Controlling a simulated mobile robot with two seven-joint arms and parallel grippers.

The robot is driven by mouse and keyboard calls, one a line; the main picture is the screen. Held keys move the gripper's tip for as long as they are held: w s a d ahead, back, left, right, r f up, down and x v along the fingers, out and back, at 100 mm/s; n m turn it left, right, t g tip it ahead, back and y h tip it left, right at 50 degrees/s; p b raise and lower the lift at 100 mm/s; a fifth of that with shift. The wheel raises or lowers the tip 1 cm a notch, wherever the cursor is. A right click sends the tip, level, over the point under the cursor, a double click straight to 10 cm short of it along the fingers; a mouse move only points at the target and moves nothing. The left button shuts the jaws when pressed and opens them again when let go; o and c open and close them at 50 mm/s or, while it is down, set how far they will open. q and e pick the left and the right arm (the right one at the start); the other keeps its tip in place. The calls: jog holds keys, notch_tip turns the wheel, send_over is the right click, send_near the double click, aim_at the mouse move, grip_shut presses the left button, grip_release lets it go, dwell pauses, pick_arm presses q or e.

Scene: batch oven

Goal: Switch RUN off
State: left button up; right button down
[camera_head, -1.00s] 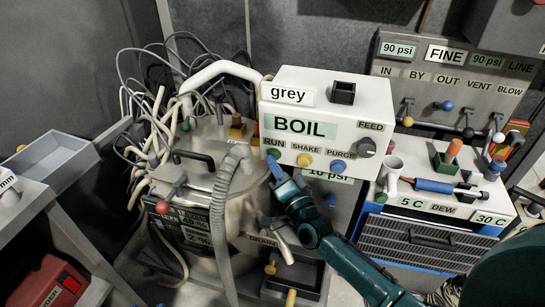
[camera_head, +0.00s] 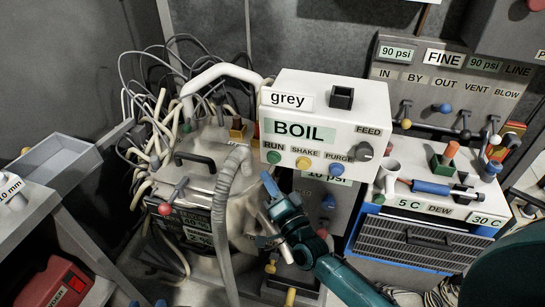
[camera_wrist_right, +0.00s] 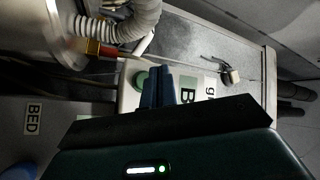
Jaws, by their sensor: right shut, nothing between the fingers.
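The RUN button (camera_head: 274,157) is a round green knob at the lower left of the white control box (camera_head: 368,112), under the pale BOIL display (camera_head: 299,132). In the right wrist view the green knob (camera_wrist_right: 139,80) shows just left of my fingertips. My right gripper (camera_head: 268,183), teal with blue fingers, is shut and empty, a little below RUN with a gap in the head view. In the right wrist view my right gripper (camera_wrist_right: 157,78) points toward the box. Whether RUN is on or off cannot be told. My left gripper is not in view.
Yellow SHAKE (camera_head: 304,163) and blue PURGE (camera_head: 337,169) knobs sit right of RUN, then a grey FEED dial (camera_head: 364,151). A thick grey hose (camera_head: 222,199) runs left of my gripper over the metal vessel. A tangle of cables lies further left.

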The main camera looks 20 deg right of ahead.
pick_arm(q)
jog(key=shift+r, duration=0.4)
pick_arm(e)
jog(key=shift+s+a, duration=0.55)
jog(key=shift+s, duration=0.3)
